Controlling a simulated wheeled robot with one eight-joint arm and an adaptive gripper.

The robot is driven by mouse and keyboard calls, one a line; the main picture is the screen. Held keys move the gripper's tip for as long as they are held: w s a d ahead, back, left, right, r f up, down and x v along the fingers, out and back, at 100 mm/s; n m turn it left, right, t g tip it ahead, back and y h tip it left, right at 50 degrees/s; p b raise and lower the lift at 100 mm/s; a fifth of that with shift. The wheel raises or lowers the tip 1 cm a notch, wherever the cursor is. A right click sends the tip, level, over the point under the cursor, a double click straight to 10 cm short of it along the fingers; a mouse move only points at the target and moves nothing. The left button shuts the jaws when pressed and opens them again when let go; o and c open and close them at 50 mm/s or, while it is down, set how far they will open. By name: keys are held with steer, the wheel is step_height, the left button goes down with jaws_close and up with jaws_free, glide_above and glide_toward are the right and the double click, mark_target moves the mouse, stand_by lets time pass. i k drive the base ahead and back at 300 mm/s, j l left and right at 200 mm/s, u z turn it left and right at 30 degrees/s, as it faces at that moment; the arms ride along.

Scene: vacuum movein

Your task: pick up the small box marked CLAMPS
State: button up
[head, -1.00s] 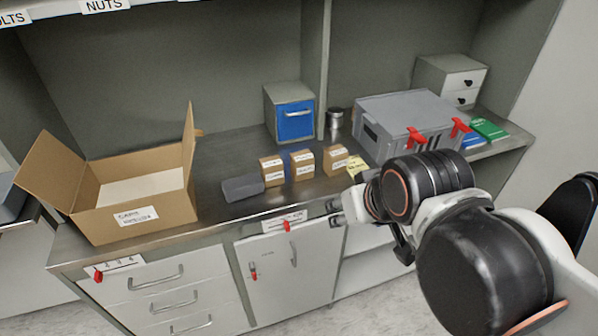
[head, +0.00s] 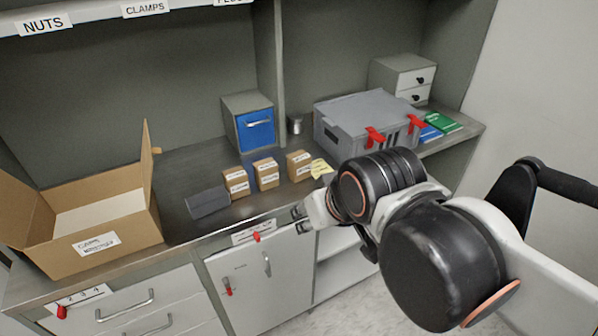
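Three small brown boxes with white labels stand in a row on the metal counter: a left one (head: 236,183), a middle one (head: 266,174) and a right one (head: 299,165). Their labels are too small to read, so I cannot tell which is marked CLAMPS. My gripper (head: 301,219) is at the counter's front edge, below the right box in the picture and apart from all three. Its two fingertips show with a gap and nothing between them.
A dark grey block (head: 208,202) lies left of the boxes, and a blue item stands between two of them. A large open carton (head: 140,229) is at left. A grey case (head: 345,115) with red latches, a blue-fronted drawer box (head: 256,130) and a yellow note (head: 320,168) are nearby.

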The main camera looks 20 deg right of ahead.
mark_target(237, 182)
steer(key=i+j+z, duration=0.15)
steer(key=j, duration=0.2)
steer(key=i+j+z, duration=0.15)
steer(key=j, duration=0.25)
steer(key=i+j+z, duration=0.15)
steer(key=j, duration=0.25)
